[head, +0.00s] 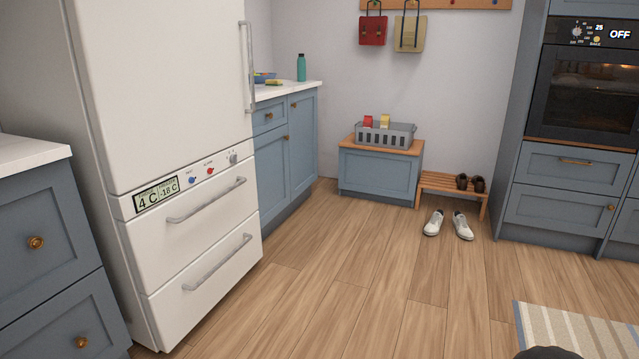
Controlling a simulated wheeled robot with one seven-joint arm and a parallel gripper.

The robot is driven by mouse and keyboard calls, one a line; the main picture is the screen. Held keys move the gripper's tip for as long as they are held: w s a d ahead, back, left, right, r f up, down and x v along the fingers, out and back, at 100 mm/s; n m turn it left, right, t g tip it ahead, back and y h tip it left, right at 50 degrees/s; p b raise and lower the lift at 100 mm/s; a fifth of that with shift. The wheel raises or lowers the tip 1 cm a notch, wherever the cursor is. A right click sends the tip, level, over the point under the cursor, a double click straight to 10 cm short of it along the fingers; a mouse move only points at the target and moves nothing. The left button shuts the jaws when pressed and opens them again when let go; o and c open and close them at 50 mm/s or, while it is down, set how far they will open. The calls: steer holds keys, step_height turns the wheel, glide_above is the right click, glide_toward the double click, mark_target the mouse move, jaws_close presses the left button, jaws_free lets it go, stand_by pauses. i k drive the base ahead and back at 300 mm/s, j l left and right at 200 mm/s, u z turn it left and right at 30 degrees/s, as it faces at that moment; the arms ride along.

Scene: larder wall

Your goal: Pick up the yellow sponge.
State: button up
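A small flat yellow thing with some green (274,82) lies on the white counter (300,86) behind the fridge, near the counter's front edge. It looks like the yellow sponge, but it is small in the head view. A blue bowl (262,77) with something yellow in it stands just behind and left of it, partly hidden by the fridge. My gripper is not in view.
A teal bottle (301,68) stands farther back on the counter. The white fridge (160,90) juts out at the left. A grey basket (397,137) with red and yellow packs stands on a low cabinet. Shoes (463,226) lie by a wooden rack (440,184). The middle floor is clear.

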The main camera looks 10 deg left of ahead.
mark_target(274, 83)
steer(key=i+u, duration=0.3)
steer(key=i, duration=2)
